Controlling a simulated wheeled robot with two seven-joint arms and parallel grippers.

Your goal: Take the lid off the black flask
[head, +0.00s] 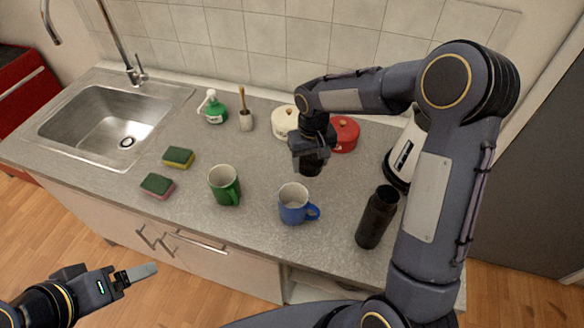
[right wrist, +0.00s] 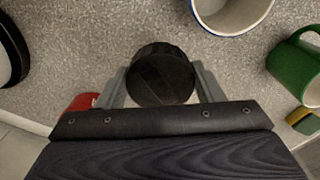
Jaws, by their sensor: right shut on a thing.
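The black flask (head: 375,222) stands upright on the counter at the front right, beside my right arm. Its top end looks dark and bare, with no lid seen on it. My right gripper (head: 311,156) is shut on a black round lid (head: 311,167), away from the flask, above the counter and beyond the blue mug. In the right wrist view the lid (right wrist: 160,76) sits between the two fingers. My left gripper (head: 138,273) is low at the left, in front of the counter, apart from everything; its finger gap is unclear.
A blue mug (head: 293,206) and a green mug (head: 223,187) stand mid-counter. A red pot (head: 345,134) and a cream pot (head: 284,122) are behind my right gripper. A white appliance (head: 405,150) stands at right. Two sponges (head: 178,157) lie near the sink (head: 105,120).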

